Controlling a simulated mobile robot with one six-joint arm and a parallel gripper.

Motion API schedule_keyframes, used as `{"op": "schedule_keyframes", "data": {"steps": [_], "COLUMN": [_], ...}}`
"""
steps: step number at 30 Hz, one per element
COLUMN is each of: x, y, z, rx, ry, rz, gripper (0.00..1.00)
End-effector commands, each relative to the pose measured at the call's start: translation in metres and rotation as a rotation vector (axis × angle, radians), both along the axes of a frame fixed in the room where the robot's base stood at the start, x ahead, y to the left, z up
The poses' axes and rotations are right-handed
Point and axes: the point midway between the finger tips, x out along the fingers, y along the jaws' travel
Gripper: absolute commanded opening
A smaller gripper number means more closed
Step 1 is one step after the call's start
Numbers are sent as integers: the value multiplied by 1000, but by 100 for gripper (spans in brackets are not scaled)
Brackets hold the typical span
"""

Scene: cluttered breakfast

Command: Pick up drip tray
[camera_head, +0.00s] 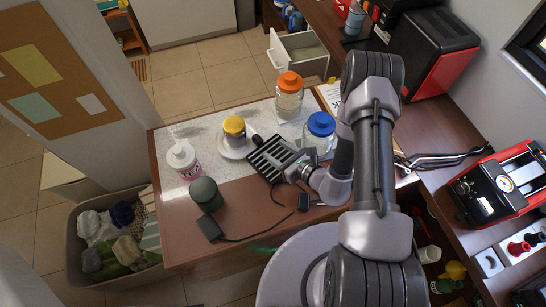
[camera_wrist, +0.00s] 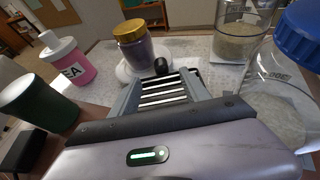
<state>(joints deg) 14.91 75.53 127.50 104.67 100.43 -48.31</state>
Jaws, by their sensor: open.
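The drip tray (camera_head: 266,158) is a dark slatted rectangle on the table, in the middle of the head view. In the wrist view the slatted drip tray (camera_wrist: 165,90) shows straight ahead, between the fingers. My gripper (camera_head: 283,167) is low over the near right part of the tray. It also shows in the wrist view (camera_wrist: 163,92), with its fingers apart on either side of the slats. I cannot tell whether the fingers touch the tray. The tray's near end is hidden behind my gripper.
A yellow-lidded jar (camera_head: 235,127) on a white saucer stands just behind the tray. A blue-lidded jar (camera_head: 320,125) is close on the right, an orange-lidded jar (camera_head: 289,95) behind. A pink bottle (camera_head: 184,160) and green canister (camera_head: 206,194) stand left. A black cable (camera_head: 262,232) lies in front.

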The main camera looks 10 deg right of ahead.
Motion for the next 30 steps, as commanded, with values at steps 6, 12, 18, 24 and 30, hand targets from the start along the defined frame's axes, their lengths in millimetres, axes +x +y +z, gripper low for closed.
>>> {"op": "schedule_keyframes", "data": {"steps": [6, 12, 18, 24, 30], "x": [35, 59, 77, 78, 77], "y": [24, 40, 52, 52, 52], "z": [-19, -36, -43, -42, -42], "rx": [0, 2, 2, 2, 2], "ry": [-1, -2, 0, 0, 0], "rz": [4, 4, 3, 1, 1], "gripper": [55, 55, 55, 51, 11]}}
